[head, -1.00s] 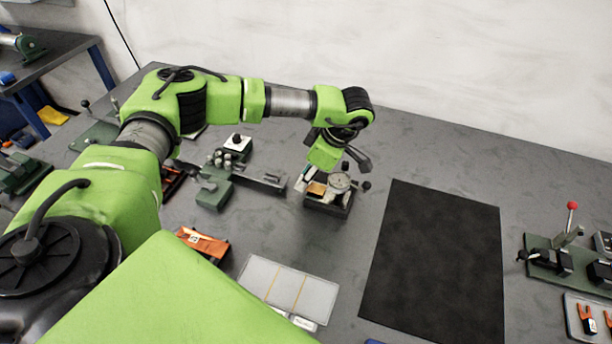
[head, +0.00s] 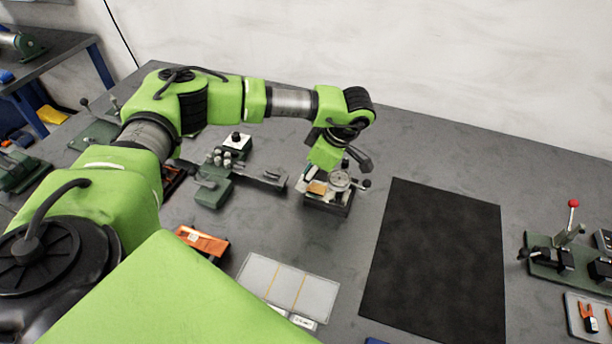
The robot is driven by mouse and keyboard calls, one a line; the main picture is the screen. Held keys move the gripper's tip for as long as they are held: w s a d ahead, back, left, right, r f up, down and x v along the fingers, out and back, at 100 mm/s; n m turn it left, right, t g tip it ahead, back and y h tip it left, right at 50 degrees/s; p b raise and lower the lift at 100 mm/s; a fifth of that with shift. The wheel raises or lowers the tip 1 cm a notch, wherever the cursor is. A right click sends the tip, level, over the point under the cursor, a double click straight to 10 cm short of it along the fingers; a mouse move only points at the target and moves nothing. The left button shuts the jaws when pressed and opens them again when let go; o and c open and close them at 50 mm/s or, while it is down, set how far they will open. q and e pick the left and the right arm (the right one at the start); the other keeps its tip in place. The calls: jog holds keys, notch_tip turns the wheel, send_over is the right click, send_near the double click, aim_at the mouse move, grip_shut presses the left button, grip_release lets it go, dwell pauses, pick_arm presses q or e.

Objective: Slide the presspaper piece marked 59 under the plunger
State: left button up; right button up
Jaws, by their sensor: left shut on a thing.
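My left gripper (head: 316,178) points down at a small gauge device with a round dial (head: 340,180) on a dark base (head: 328,206). It is shut on a small tan piece (head: 317,188), which looks like the presspaper piece, at the left side of the dial. The mark on the piece is too small to read. The plunger is not clear at this size, so I cannot tell whether the piece is under it or beside it. My right gripper is not in view.
A black mat (head: 433,262) lies right of the device. A clear divided tray (head: 288,286) lies in front. A green-based tool (head: 214,191) and an orange item (head: 202,241) are to the left. A green fixture with a red knob (head: 573,204) stands at the far right.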

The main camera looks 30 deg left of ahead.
aim_at(324, 190)
pick_arm(q)
jog(key=shift+w+d, duration=0.2)
jog(key=shift+d, duration=0.5)
jog(key=shift+w+d+b, duration=0.2)
jog(key=shift+d+b, duration=0.1)
jog(key=shift+d, duration=0.5)
dwell(0.8)
jog(key=shift+w+d, duration=0.15)
jog(key=shift+d, duration=0.65)
dwell(0.7)
jog(key=o, duration=0.5)
jog(key=shift+o, duration=0.6)
jog(key=shift+d, duration=0.1)
jog(key=shift+r, duration=0.1)
jog(key=shift+r+p, duration=0.55)
jog(key=shift+r, duration=0.85)
